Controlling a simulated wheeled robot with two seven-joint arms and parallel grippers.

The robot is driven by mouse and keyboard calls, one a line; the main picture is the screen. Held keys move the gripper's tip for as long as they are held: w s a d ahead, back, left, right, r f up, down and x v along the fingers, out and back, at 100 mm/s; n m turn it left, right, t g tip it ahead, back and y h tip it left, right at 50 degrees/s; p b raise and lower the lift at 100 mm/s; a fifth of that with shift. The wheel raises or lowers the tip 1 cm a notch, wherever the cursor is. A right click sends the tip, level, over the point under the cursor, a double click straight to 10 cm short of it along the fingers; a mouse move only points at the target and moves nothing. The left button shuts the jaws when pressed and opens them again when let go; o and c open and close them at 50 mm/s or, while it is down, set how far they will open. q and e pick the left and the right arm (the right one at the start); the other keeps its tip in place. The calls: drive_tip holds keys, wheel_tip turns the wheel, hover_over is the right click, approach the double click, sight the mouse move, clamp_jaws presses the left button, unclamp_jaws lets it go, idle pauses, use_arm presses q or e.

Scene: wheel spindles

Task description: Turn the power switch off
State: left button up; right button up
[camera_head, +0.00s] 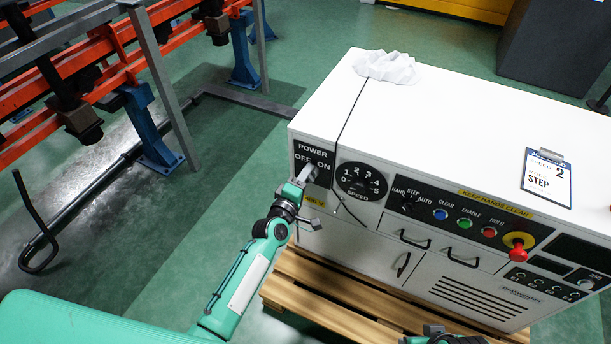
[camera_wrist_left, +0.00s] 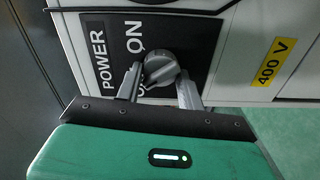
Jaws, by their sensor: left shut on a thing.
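The power switch is a grey rotary knob (camera_wrist_left: 162,68) on a black panel marked POWER (camera_head: 313,155), at the front left corner of the white cabinet. In the left wrist view, the ON label shows beside the knob and the OFF label is mostly hidden behind a finger. My left gripper (camera_head: 308,174) is at the panel, shut on the knob, with one finger on each side of it in the left wrist view (camera_wrist_left: 160,88). Which label the knob points at I cannot tell clearly. A dark part of my right arm shows at the bottom edge of the head view; its jaws cannot be made out.
The white cabinet (camera_head: 440,125) stands on a wooden pallet (camera_head: 330,305). Right of the switch are a speed dial (camera_head: 361,182), coloured buttons and a red emergency stop (camera_head: 518,248). A cloth (camera_head: 387,67) and a clipboard (camera_head: 547,177) lie on top. An orange rack (camera_head: 60,90) stands left.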

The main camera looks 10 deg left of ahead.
use_arm(q)
drive_tip(key=shift+n, duration=0.7)
use_arm(e)
drive_tip(key=shift+f, duration=0.1)
use_arm(q)
drive_tip(key=o, duration=0.9)
drive_tip(key=shift+o, duration=0.2)
drive_tip(key=v, duration=1.3)
drive_tip(key=shift+s+p, duration=0.35)
use_arm(e)
drive_tip(key=shift+w+f, duration=0.25)
drive_tip(key=shift+f, duration=0.4)
